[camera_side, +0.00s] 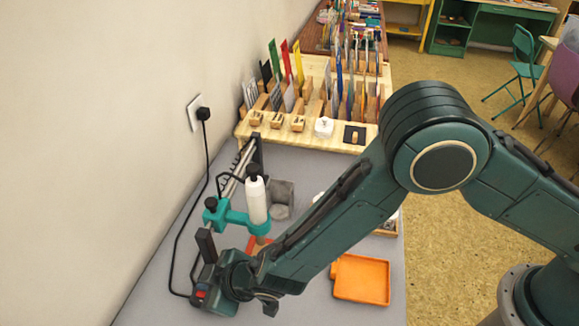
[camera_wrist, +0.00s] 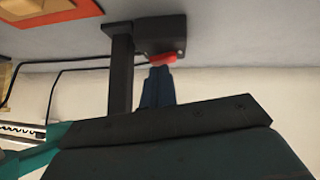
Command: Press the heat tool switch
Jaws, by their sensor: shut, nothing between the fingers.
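The heat tool (camera_side: 257,200) is a white cylinder with a dark top, held upright in a teal clamp (camera_side: 228,217). A red switch (camera_wrist: 163,59) sits on a dark box (camera_wrist: 160,35) beside a black post (camera_wrist: 120,70) in the wrist view. In the side view the red switch (camera_side: 200,294) is small, low at the left, below the post (camera_side: 205,245). My gripper (camera_wrist: 159,70) is shut and empty, its dark blue fingertips right at the red switch. I cannot tell whether they touch it. My wrist hides part of the box in the side view.
A black cord runs along the wall to a socket (camera_side: 196,112). An orange tray (camera_side: 361,279) lies to the right on the grey table (camera_side: 160,300). A wooden rack (camera_side: 300,136) with stamps and cards stands behind. The wall is close on the left.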

